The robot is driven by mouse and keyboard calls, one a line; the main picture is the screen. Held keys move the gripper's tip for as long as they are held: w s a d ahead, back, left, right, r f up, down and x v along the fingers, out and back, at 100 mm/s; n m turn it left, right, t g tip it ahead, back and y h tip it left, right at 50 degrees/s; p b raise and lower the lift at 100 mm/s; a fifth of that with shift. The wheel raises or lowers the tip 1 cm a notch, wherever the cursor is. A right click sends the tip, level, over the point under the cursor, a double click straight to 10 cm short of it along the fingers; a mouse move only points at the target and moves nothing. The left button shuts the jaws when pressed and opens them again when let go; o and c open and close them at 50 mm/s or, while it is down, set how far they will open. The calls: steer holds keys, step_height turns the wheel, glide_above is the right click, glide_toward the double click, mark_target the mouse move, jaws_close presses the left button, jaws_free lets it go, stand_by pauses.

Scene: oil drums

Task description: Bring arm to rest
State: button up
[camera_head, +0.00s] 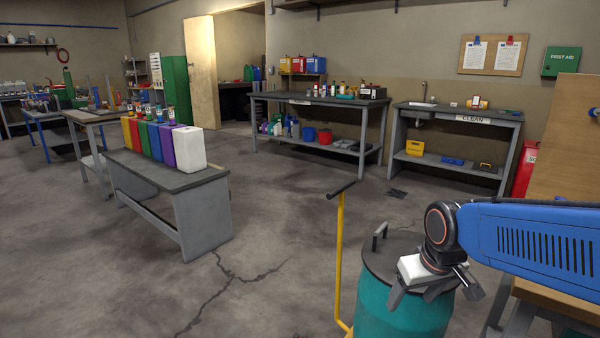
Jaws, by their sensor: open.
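My arm (530,237) comes in from the right edge with its blue link roughly level. My gripper (415,297) hangs at its end, pointing down, in front of the teal drum (400,306) in the picture. Its fingers are apart and nothing shows between them. The drum has a dark lid with a raised handle (379,235) on it. I cannot tell whether the gripper touches the drum.
A yellow post with a dark crossbar (340,250) stands just left of the drum. A low grey bench (185,181) holds several coloured canisters. Workbenches (320,99) line the back wall. A wooden-topped table (556,304) is at lower right. The cracked floor (250,280) between is clear.

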steer(key=s+d+m, duration=0.1)
steer(key=s+d, duration=0.1)
steer(key=s, duration=0.5)
steer(key=s+d+r+m+t, duration=0.1)
steer(key=s, duration=0.6)
steer(key=shift+d, duration=0.35)
